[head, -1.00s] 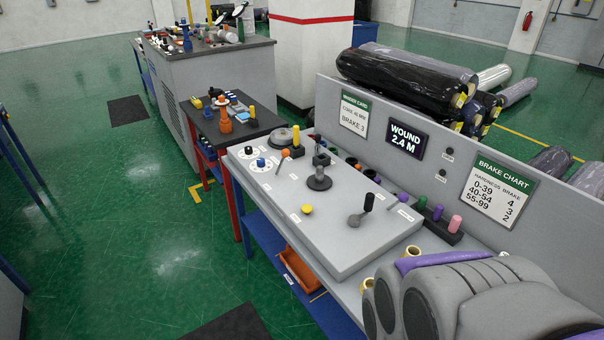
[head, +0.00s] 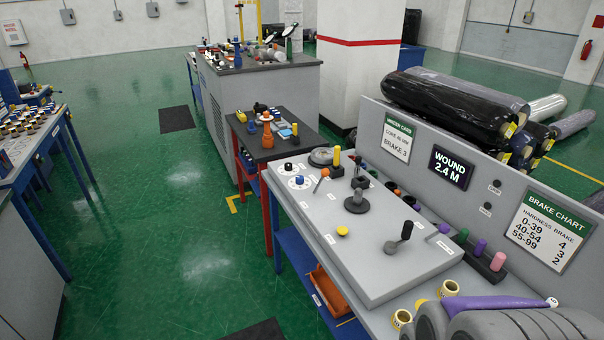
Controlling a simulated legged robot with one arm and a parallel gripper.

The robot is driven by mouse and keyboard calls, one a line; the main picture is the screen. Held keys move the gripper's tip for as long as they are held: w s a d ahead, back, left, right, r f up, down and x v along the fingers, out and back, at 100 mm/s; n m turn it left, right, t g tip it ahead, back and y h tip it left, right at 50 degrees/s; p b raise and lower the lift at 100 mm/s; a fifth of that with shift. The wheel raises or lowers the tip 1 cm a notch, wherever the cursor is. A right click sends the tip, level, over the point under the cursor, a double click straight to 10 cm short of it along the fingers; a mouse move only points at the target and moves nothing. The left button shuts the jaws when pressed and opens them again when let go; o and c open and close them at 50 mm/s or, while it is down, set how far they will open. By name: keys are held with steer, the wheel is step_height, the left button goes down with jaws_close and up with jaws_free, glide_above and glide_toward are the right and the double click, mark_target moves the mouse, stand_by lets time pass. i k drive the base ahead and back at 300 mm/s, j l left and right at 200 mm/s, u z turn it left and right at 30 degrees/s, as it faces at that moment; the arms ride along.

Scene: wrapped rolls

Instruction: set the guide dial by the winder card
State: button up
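The winder card (head: 398,138) is a white sheet with a green header on the grey upright panel. It reads "BRAKE 3", with a smaller core line above that looks like 40 mm. One dial has a black knob (head: 288,167), the other a blue knob (head: 299,180). Their labels and settings are too small to read, so I cannot tell which is the guide dial.
A black display (head: 449,168) reads "WOUND 2.4 M". A brake chart (head: 550,231) hangs to its right. An orange-knobbed lever (head: 325,173) and black-handled crank (head: 399,239) stand up from the console. Green floor at left is open.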

mark_target(299, 179)
steer(key=i+j+z, duration=0.25)
steer(key=i+j, duration=1.6)
steer(key=i+l, duration=0.05)
